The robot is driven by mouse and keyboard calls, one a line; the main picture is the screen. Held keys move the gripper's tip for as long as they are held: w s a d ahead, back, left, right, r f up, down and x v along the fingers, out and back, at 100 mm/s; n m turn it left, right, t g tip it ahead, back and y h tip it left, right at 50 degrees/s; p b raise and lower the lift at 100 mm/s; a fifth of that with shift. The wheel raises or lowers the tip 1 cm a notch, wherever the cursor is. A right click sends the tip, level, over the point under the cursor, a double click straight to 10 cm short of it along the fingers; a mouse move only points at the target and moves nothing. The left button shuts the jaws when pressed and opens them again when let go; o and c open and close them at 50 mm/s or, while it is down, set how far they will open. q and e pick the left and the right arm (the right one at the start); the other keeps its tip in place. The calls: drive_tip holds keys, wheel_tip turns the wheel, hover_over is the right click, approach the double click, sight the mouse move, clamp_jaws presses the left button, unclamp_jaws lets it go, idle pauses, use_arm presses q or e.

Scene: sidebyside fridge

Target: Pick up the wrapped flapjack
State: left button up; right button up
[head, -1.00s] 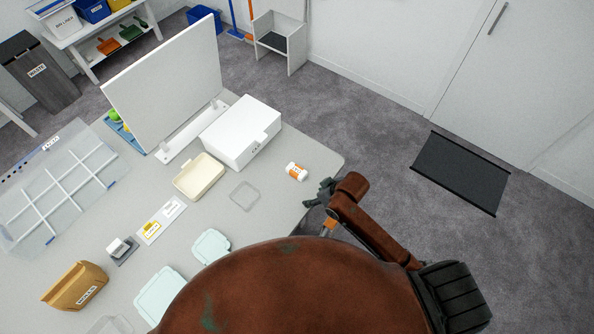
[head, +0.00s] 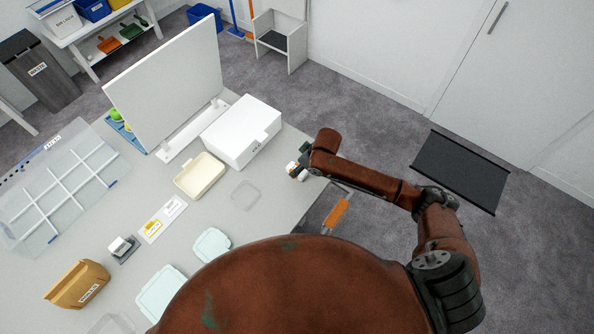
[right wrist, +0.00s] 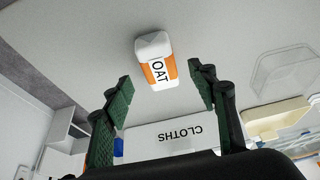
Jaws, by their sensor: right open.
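The wrapped flapjack (right wrist: 156,62) is a small white and orange packet marked "OAT". It lies on the grey table near the right edge. In the right wrist view it sits ahead of and between my right gripper's (right wrist: 160,82) two green fingers, which are spread open and not touching it. In the head view the flapjack (head: 291,167) is partly hidden by my right gripper (head: 300,172), which is at the packet's right side. My left gripper is not in view.
A white box (head: 240,132) labelled "CLOTHS" in the wrist view stands behind the flapjack. A cream tray (head: 200,177) and a small clear lid (head: 245,194) lie to its left. A tall white panel (head: 165,80) stands farther back.

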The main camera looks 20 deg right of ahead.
drive_tip(key=shift+x, duration=1.5)
drive_tip(key=shift+r, duration=0.1)
drive_tip(key=shift+c, duration=0.3)
drive_tip(key=c, duration=1.2)
